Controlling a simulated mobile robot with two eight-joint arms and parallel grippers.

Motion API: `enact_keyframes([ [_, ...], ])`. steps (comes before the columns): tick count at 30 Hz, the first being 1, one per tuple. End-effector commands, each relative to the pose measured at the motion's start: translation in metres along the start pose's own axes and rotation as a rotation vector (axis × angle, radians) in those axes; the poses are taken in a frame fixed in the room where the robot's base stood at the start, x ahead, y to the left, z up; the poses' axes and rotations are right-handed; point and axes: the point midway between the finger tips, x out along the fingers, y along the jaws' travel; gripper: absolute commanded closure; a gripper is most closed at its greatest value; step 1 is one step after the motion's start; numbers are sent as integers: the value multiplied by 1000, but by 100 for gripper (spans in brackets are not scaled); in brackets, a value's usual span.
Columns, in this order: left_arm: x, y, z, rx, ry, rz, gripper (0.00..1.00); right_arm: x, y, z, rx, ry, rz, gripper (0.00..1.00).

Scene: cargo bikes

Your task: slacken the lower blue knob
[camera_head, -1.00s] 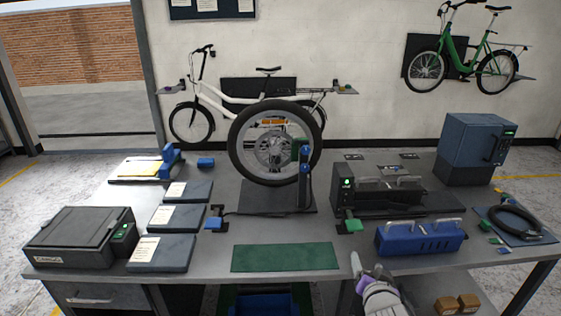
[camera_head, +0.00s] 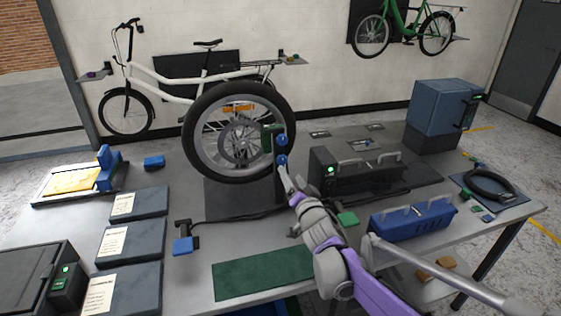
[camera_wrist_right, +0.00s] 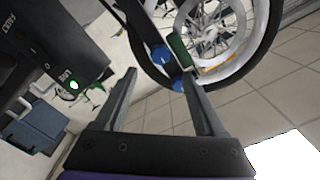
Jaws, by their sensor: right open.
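Two blue knobs sit one above the other on the dark upright stand beside the wheel. The lower blue knob (camera_head: 281,160) is just below the upper blue knob (camera_head: 282,140). My right gripper (camera_head: 287,182) reaches up to just below the lower knob in the head view. The right wrist view is upside down; there the lower knob (camera_wrist_right: 162,54) shows beyond the open fingers (camera_wrist_right: 158,76), roughly between their tips, and the upper knob (camera_wrist_right: 178,84) is by the right-hand finger. I cannot tell whether a finger touches a knob. My left gripper is out of view.
The wheel (camera_head: 205,160) stands close left of the knobs, with a green block (camera_head: 267,138) beside the upper one. A black unit with a green light (camera_head: 322,180) stands close on the right. A blue toolbox (camera_head: 412,222) and a green mat (camera_head: 262,273) lie nearer.

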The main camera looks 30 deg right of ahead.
Motion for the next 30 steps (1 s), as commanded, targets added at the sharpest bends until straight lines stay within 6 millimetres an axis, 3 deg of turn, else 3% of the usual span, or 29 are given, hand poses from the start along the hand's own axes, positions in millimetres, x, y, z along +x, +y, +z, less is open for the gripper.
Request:
enact_keyframes([
  [6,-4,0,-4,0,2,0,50,44,-1,-1,1,0,-1,29],
  [12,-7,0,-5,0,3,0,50,70,-1,0,0,0,-1,29],
  [24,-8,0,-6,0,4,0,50,79,-1,0,0,-1,0,29],
  [26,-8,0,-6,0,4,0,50,79,-1,0,0,-1,0,36],
  [30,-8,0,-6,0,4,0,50,79,0,0,0,0,0,61],
])
